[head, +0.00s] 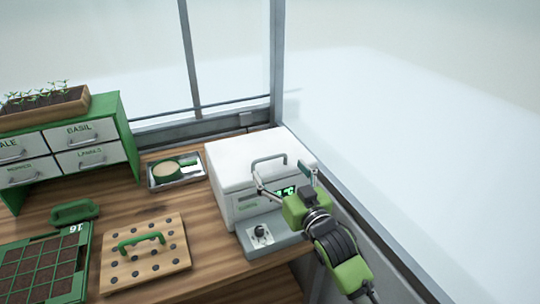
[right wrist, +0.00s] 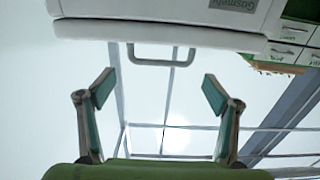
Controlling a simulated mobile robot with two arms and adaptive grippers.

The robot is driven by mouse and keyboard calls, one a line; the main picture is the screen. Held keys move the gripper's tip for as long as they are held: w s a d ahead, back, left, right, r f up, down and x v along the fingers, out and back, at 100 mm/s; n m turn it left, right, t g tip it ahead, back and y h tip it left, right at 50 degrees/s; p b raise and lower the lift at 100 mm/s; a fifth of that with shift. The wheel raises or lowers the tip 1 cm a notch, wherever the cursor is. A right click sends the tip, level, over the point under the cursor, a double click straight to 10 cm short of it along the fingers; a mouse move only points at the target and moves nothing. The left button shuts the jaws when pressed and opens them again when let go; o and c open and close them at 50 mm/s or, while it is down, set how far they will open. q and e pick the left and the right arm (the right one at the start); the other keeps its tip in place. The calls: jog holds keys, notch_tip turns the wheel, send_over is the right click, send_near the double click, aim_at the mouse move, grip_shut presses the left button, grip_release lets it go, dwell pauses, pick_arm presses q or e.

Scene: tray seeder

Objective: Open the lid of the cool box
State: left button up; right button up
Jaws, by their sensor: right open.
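The white cool box (head: 225,165) stands at the right end of the wooden bench in the head view, with its lid (head: 232,150) down. A grey bar handle (head: 268,159) rises from the lid. My right gripper (head: 285,176) is open at the front of the box, close to the handle. In the right wrist view the cool box (right wrist: 190,12) is at the top, and the handle (right wrist: 162,62) lies ahead of the spread fingers (right wrist: 157,90), with nothing between them. My left gripper is not in view.
A green drawer unit (head: 128,137) with a seedling box (head: 75,107) stands at the left. A small tray (head: 157,186), a wooden dibber board (head: 115,277) with a green handle and a seed tray (head: 85,250) lie on the bench (head: 205,262). A window frame (head: 277,60) is behind the box.

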aim_at(270, 158)
jog(key=p+x, duration=0.1)
jog(key=x, duration=0.6)
jog(key=shift+w, duration=0.1)
